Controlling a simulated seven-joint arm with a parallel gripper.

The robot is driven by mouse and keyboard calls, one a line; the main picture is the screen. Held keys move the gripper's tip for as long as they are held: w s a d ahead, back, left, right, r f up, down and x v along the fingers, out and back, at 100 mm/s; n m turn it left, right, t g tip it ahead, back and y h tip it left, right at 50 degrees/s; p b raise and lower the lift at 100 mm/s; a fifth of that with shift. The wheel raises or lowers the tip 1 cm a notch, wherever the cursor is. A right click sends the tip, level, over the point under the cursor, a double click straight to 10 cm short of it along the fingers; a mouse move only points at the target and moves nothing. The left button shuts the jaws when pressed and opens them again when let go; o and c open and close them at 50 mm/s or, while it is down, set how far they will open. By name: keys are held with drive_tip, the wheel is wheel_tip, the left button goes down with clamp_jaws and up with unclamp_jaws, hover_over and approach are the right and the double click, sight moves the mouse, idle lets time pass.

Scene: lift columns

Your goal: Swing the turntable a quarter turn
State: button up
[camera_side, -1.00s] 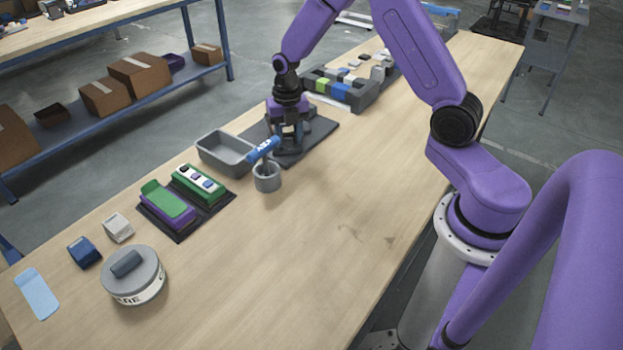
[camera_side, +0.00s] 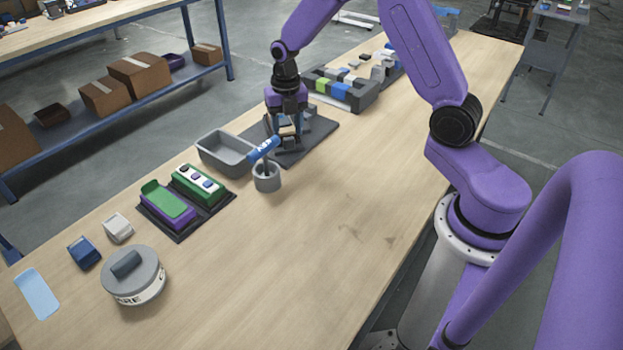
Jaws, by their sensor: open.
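The turntable (camera_side: 148,285) appears to be the round grey disc on a pale base at the lower left of the table. A dark grey bar (camera_side: 126,264) stands up across its top, and dark lettering, partly readable as "RE", runs around its side. My gripper (camera_side: 288,138) is far from it, at the upper middle of the table, pointing down over a dark grey mat (camera_side: 320,137) with grey parts on it. The gripper is open. The blue marker's top partly overlaps this area, and I cannot tell whether anything lies between the fingers.
A grey cup (camera_side: 267,183) holds a blue marker (camera_side: 264,149). A grey bin (camera_side: 222,150), a black tray (camera_side: 212,209) with green and purple pieces, a white block (camera_side: 118,227), a blue block (camera_side: 84,251) and a light blue card (camera_side: 37,292) line the left edge. The table's middle is clear.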

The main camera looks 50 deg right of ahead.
drive_tip(key=shift+r, duration=2.15)
drive_tip(key=shift+s+d, duration=0.1)
